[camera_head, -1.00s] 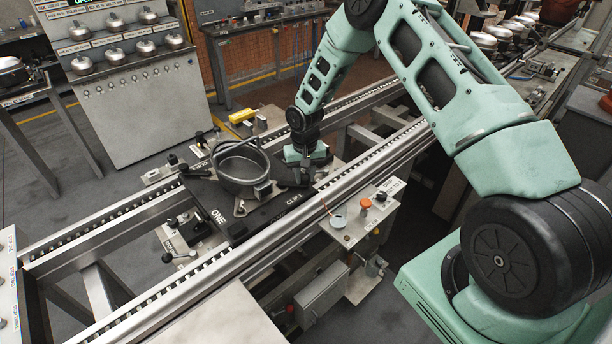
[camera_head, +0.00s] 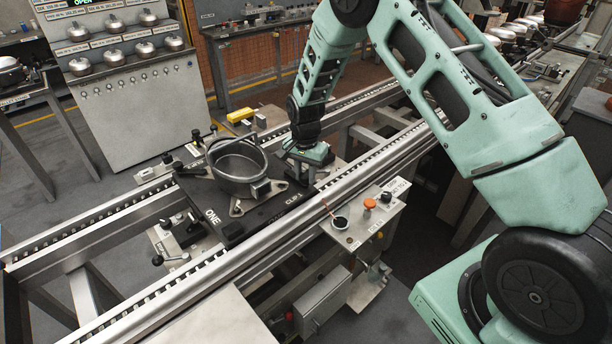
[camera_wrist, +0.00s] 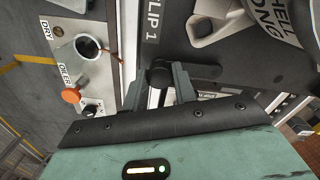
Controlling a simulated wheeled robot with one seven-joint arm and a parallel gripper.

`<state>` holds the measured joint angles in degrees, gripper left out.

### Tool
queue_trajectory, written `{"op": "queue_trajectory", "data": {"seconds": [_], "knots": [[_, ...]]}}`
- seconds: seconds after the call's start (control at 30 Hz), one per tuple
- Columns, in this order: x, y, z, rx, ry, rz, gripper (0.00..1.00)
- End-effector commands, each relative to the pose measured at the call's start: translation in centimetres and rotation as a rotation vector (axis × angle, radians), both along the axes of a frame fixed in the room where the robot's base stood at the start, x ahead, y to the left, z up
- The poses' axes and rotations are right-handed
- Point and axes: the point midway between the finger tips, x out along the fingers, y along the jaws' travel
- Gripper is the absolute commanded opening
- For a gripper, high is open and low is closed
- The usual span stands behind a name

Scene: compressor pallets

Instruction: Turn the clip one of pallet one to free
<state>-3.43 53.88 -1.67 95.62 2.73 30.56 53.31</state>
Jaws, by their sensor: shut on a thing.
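Pallet one (camera_head: 213,217) is a dark plate marked ONE, lying between the conveyor rails and carrying a round metal shell (camera_head: 238,166). The CLIP 1 lettering is on its near right side and shows large in the wrist view. My gripper (camera_head: 306,172) is at the right corner of the pallet, pointing down. In the wrist view my gripper (camera_wrist: 160,86) has its two fingers on either side of the dark round knob of clip one (camera_wrist: 160,74), shut on it. A dark bar extends right from the knob. In the head view the gripper hides most of the clip.
A control box (camera_head: 372,215) with an orange button stands just outside the near rail (camera_head: 270,237). A yellow object (camera_head: 240,115) lies beyond the far rail. A rack of metal shells (camera_head: 137,90) stands behind.

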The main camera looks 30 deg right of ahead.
Motion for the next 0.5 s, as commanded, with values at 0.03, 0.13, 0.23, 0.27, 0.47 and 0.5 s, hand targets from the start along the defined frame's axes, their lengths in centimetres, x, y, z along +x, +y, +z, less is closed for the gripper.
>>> {"op": "queue_trajectory", "data": {"seconds": [0.03, 0.13, 0.23, 0.27, 0.47, 0.5], "knots": [[0.10, 0.03, 0.06, 0.000, -0.003, -0.018, 0.00], [0.10, 0.03, 0.09, 0.000, -0.003, -0.048, 0.00], [0.11, -0.01, 0.12, 0.000, -0.003, -0.067, 0.00], [0.11, -0.01, 0.13, 0.000, -0.003, -0.071, 0.00], [0.11, -0.03, 0.16, 0.000, -0.003, -0.082, 0.00], [0.11, -0.03, 0.16, 0.000, -0.003, -0.082, 0.00]]}}
